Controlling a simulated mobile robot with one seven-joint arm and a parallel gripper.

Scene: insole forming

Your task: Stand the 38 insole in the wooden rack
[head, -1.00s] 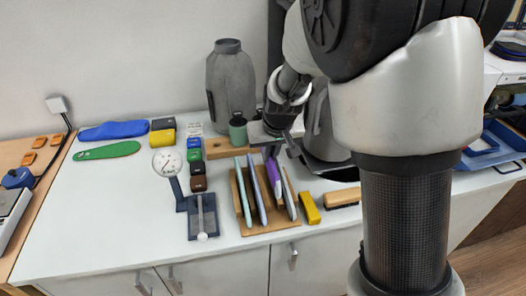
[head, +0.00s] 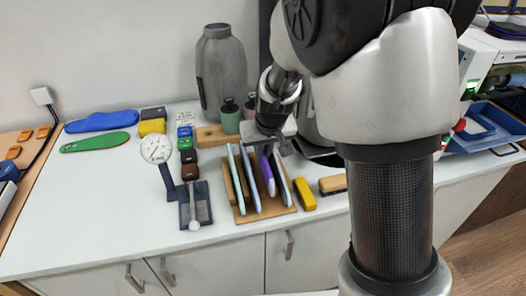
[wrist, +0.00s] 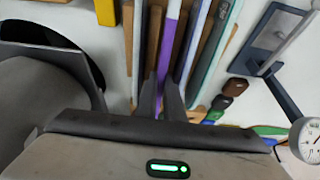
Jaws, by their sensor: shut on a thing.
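The wooden rack (head: 283,211) stands on the white table with several thin insoles upright in it, side by side. A purple insole (head: 267,173) stands among them, and it also shows in the wrist view (wrist: 169,42). My gripper (head: 270,148) is over the back of the rack. In the wrist view my gripper's two fingers (wrist: 161,84) are shut on the near end of the purple insole. A pale insole (head: 284,184) stands to its right in the head view, and pale blue ones stand to its left. No size number is readable on any insole.
A yellow block (head: 305,194) and a brush (head: 333,185) lie right of the rack. A dial gauge (head: 156,150) on a stand is to the left. Blue (head: 102,121) and green (head: 95,142) insoles lie further left. The front-left table is clear.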

